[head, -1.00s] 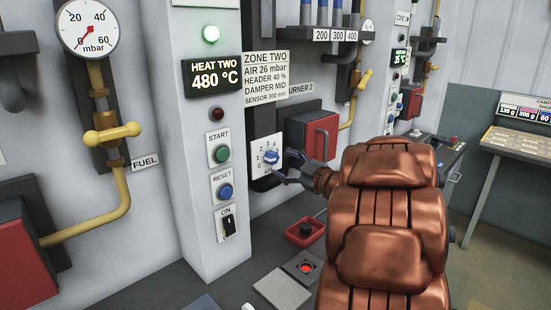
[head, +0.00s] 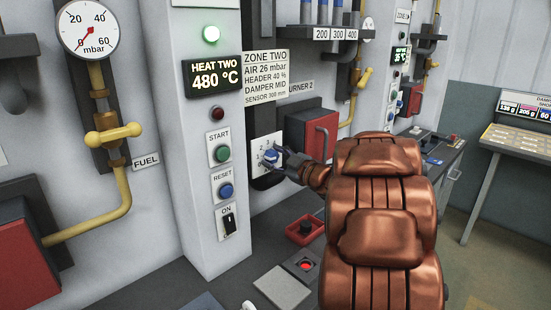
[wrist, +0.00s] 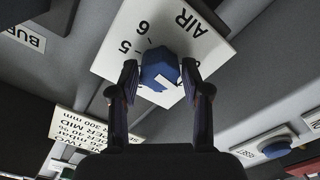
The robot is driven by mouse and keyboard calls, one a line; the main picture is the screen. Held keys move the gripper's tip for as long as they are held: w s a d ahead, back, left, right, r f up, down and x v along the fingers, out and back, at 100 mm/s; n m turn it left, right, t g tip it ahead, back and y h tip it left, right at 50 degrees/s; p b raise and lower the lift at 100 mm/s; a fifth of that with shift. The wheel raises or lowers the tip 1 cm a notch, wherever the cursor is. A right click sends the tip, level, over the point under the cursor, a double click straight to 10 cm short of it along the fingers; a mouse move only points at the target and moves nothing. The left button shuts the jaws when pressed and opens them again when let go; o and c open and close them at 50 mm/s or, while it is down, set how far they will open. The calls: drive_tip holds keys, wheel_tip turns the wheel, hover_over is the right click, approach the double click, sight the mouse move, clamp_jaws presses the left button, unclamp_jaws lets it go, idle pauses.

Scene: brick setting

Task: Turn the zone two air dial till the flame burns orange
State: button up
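The zone two air dial is a blue knob (head: 271,156) on a white numbered plate below the zone two sign (head: 265,77). In the wrist view the blue knob (wrist: 160,70) has a white pointer mark, and its plate (wrist: 118,42) reads AIR with 5 and 6 visible. My gripper (head: 274,161) is at the dial in the head view. In the wrist view my gripper (wrist: 159,67) has its fingers apart, one on each side of the knob. I cannot tell whether they touch it. No flame is visible in these frames.
The HEAT TWO display (head: 214,76) reads 480 °C under a lit green lamp (head: 211,34). Start (head: 222,153) and reset (head: 225,190) buttons are left of the dial. A red burner box (head: 310,135) stands close on the right. A fuel gauge (head: 88,29) is far left.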

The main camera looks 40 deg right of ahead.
drive_tip(key=c, duration=0.7)
drive_tip(key=shift+r+m+p, duration=0.2)
drive_tip(key=shift+m+p, duration=0.1)
drive_tip(key=shift+p, duration=0.25)
drive_tip(key=m+p, duration=0.1)
drive_tip(key=p, duration=0.1)
drive_tip(key=shift+r+m+p, duration=0.2)
drive_tip(key=shift+m+p, duration=0.1)
drive_tip(key=shift+p, duration=0.1)
drive_tip(key=m+p, duration=0.3)
drive_tip(key=p, duration=0.1)
drive_tip(key=shift+d+f+m, duration=0.1)
drive_tip(key=shift+f+m, duration=0.1)
drive_tip(key=shift+m, duration=0.2)
drive_tip(key=shift+m+p, duration=0.4)
drive_tip(key=shift+p, duration=0.2)
drive_tip(key=shift+f, duration=0.15)
